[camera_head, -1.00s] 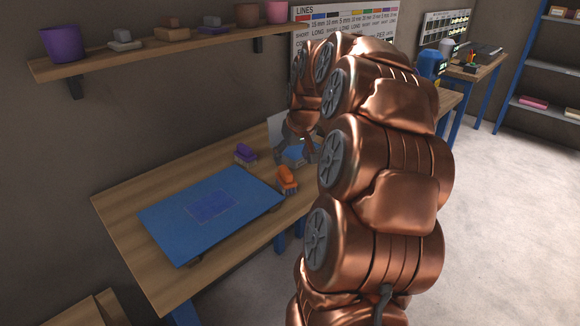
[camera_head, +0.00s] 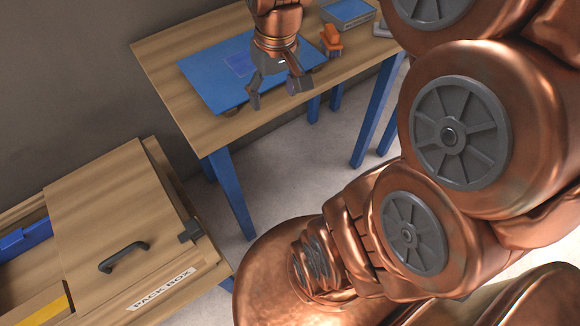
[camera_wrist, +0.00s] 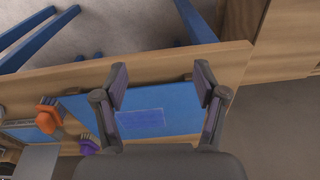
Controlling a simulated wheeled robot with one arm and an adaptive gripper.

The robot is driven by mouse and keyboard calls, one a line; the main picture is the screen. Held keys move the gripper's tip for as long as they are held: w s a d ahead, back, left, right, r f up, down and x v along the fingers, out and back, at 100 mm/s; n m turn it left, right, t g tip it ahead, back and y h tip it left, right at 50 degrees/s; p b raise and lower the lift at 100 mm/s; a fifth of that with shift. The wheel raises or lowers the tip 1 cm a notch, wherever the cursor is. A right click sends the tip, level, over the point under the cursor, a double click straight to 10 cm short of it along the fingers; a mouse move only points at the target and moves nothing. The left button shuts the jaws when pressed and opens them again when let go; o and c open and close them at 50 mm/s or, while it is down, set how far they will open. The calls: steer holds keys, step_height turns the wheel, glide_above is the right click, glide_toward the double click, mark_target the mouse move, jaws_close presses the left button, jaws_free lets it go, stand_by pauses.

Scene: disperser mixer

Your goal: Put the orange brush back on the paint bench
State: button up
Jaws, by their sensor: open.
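The orange brush (camera_head: 331,40) rests on a wooden bench with blue legs (camera_head: 185,118), to the right of a blue board (camera_head: 205,78). The brush also shows at the left in the wrist view (camera_wrist: 48,116), apart from my gripper. My gripper (camera_head: 275,92) is open and empty above the front part of the blue board; in the wrist view its two fingers (camera_wrist: 160,82) spread over the board with nothing between them. I cannot tell from these frames whether this bench is the paint bench.
A purple brush (camera_wrist: 88,145) lies near the orange one in the wrist view. A blue flat item (camera_head: 348,12) sits at the bench's far right. A wooden pack box (camera_head: 130,230) with a black handle stands at lower left. Floor shows between box and bench.

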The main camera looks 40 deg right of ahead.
steer(key=s+a+f+g, duration=0.1)
steer(key=s+a+f, duration=0.1)
steer(key=s+a, duration=0.2)
steer(key=s+a+f+n+g, duration=0.1)
steer(key=s+a+f, duration=0.1)
steer(key=s, duration=0.9)
steer(key=shift+s+a+f+g, duration=0.25)
steer(key=shift+a+g, duration=0.15)
steer(key=shift+a, duration=0.45)
steer(key=shift+r, duration=0.1)
